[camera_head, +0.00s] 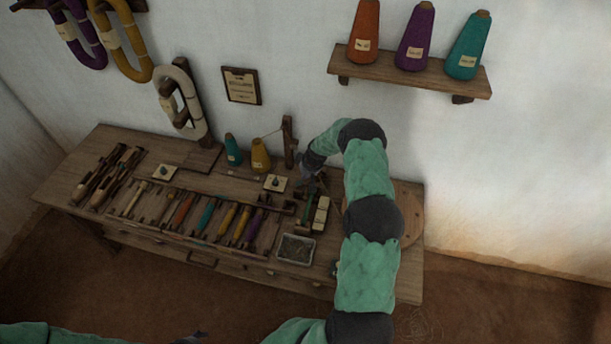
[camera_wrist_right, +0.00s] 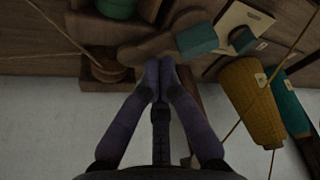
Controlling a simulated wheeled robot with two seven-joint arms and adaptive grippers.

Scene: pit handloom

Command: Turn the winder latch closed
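My right arm reaches over the workbench, and my right gripper (camera_head: 311,168) is small and dark beside an upright wooden post (camera_head: 288,142) near the bench's back edge. In the right wrist view my right gripper (camera_wrist_right: 159,70) has its two fingertips together, with nothing clearly visible between them. The fingertips are at a brown wooden piece (camera_wrist_right: 150,48), perhaps part of the winder; whether they touch it I cannot tell. I cannot pick out the latch for certain. Only a dark tip of my left gripper (camera_head: 193,339) shows at the bottom edge of the head view.
A mustard cone (camera_head: 261,155) and a teal cone (camera_head: 233,150) stand left of the post. A wooden spool (camera_wrist_right: 106,67) and a teal block (camera_wrist_right: 197,40) are close to the fingers. Thin cords cross the wrist view. A metal tray (camera_head: 296,249) sits at the bench front.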

